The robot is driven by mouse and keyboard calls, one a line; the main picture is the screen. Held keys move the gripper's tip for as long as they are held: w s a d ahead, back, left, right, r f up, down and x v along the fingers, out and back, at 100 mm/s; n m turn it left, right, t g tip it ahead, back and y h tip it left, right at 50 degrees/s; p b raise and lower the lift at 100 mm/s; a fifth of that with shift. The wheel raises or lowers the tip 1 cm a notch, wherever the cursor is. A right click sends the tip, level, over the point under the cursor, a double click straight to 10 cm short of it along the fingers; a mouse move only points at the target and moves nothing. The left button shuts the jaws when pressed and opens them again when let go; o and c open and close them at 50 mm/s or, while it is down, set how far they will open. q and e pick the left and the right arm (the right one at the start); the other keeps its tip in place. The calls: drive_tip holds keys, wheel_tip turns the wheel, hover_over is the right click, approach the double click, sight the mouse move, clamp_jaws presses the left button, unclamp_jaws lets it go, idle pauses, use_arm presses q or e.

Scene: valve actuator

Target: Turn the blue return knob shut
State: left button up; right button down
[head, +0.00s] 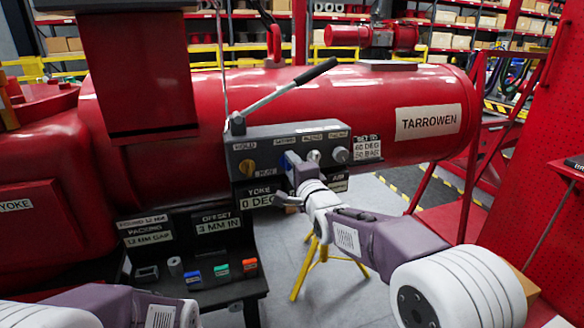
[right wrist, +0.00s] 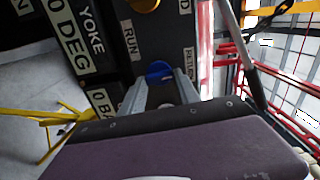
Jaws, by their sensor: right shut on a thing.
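The blue return knob (head: 291,160) is on the front of the grey control block, mostly hidden by my right gripper (head: 292,172). In the right wrist view the blue knob (right wrist: 158,70) shows between the tips of the two grey fingers of my right gripper (right wrist: 159,82), which is shut on it. The knob's exact angle is hard to tell. My left arm enters at the lower left of the head view, but its gripper is not in view.
A red cylinder (head: 360,95) stands behind. A black stand (head: 190,262) holds small blue, green and orange blocks at lower left.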

drive_tip(key=c, duration=0.9)
unclamp_jaws()
drive_tip(key=v, duration=0.9)
drive_tip(key=shift+p, duration=0.4)
drive_tip(key=shift+d, duration=0.1)
